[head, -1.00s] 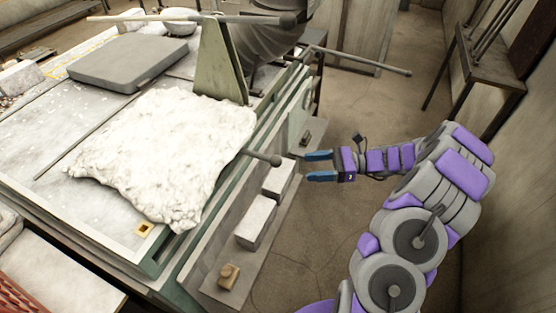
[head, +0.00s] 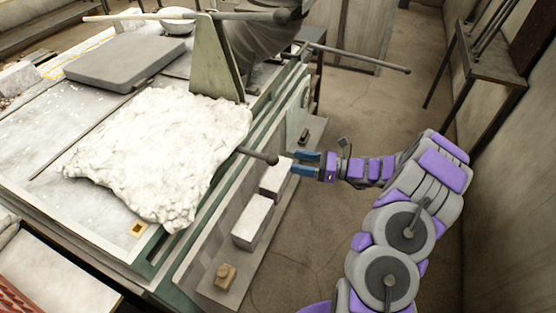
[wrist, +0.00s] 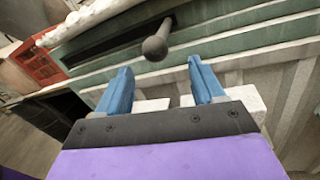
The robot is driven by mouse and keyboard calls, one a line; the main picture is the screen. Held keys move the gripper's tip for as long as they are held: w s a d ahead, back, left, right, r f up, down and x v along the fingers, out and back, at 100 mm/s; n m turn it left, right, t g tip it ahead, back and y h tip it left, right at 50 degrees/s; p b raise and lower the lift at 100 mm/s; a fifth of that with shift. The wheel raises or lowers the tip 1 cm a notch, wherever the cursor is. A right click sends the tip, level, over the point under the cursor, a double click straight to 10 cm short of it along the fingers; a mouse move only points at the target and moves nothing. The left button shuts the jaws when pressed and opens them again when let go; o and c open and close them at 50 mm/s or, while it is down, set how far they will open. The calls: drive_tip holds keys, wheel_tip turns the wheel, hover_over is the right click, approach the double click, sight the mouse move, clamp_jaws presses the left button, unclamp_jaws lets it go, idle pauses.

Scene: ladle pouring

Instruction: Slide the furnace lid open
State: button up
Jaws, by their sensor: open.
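The furnace lid appears to be the rough white slab (head: 160,150) on the green-edged table. In the wrist view the knob (wrist: 155,47) shows just beyond and above the fingers. My gripper (head: 298,163) has blue fingers held apart, with nothing between them. It is to the right of the knob with a small gap. In the wrist view my gripper (wrist: 165,80) points at the table side, and the knob lies roughly between the finger directions.
White blocks (head: 252,220) and a small tan block (head: 225,276) sit on a low ledge beside the table. A green upright bracket (head: 218,60) and a long rod (head: 360,58) are behind.

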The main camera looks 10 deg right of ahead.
sight(273, 159)
drive_tip(key=x, duration=0.6)
drive_tip(key=s+b+x, duration=0.1)
drive_tip(key=x, duration=0.2)
drive_tip(key=shift+a, duration=0.2)
drive_tip(key=shift+w+d, duration=0.25)
drive_tip(key=shift+d, duration=0.4)
drive_tip(key=shift+a, duration=0.45)
drive_tip(key=shift+c, duration=0.7)
drive_tip(key=shift+a, duration=0.45)
drive_tip(key=c, duration=0.3)
drive_tip(key=shift+d, duration=0.35)
clamp_jaws()
